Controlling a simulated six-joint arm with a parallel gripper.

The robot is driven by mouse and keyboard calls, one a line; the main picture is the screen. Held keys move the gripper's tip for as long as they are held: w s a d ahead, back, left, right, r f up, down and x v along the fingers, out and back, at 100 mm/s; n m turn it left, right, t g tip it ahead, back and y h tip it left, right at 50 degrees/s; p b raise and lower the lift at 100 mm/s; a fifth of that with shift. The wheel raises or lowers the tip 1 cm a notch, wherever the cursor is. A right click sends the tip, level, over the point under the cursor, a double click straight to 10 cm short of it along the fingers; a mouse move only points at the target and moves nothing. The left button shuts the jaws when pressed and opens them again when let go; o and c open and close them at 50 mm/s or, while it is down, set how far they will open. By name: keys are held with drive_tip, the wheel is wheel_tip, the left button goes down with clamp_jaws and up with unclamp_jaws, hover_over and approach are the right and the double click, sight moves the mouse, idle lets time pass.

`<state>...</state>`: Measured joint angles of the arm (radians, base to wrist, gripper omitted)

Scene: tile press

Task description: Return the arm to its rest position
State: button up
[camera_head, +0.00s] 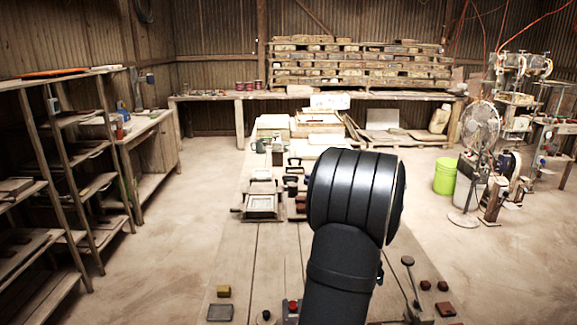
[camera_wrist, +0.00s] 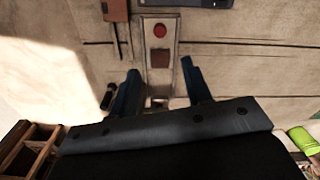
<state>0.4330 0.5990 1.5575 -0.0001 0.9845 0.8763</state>
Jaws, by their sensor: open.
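My arm fills the middle of the head view, a thick black link rising from the lower edge and ending in a wide ribbed joint. My gripper is hidden behind it there. In the wrist view my gripper (camera_wrist: 160,67) shows two dark blue fingers spread apart, with nothing held between them. Beyond the fingers lies a metal panel (camera_wrist: 158,56) with a round red button (camera_wrist: 160,30) on the wooden table. I cannot tell how far the fingers are from the panel.
The plank table (camera_head: 250,262) carries a framed mould (camera_head: 262,205), a yellow block (camera_head: 223,291), a grey block (camera_head: 220,312), a lever (camera_head: 410,275) and small brown tiles (camera_head: 445,309). Shelves (camera_head: 60,185) stand left. Floor between is clear.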

wheel_tip(320, 180, down, 15)
drive_tip(key=shift+r, duration=0.1)
idle(0.3)
drive_tip(key=shift+r, duration=0.1)
wheel_tip(320, 180, up, 18)
wheel_tip(320, 180, down, 18)
drive_tip(key=shift+r, duration=0.15)
drive_tip(key=shift+d+f, duration=0.3)
drive_tip(key=shift+d, duration=0.3)
drive_tip(key=d, duration=0.9)
drive_tip(key=shift+d+r, duration=0.25)
drive_tip(key=shift+d, duration=0.15)
wheel_tip(320, 180, up, 18)
drive_tip(key=d+n, duration=0.1)
drive_tip(key=n, duration=0.4)
drive_tip(key=shift+r, duration=0.2)
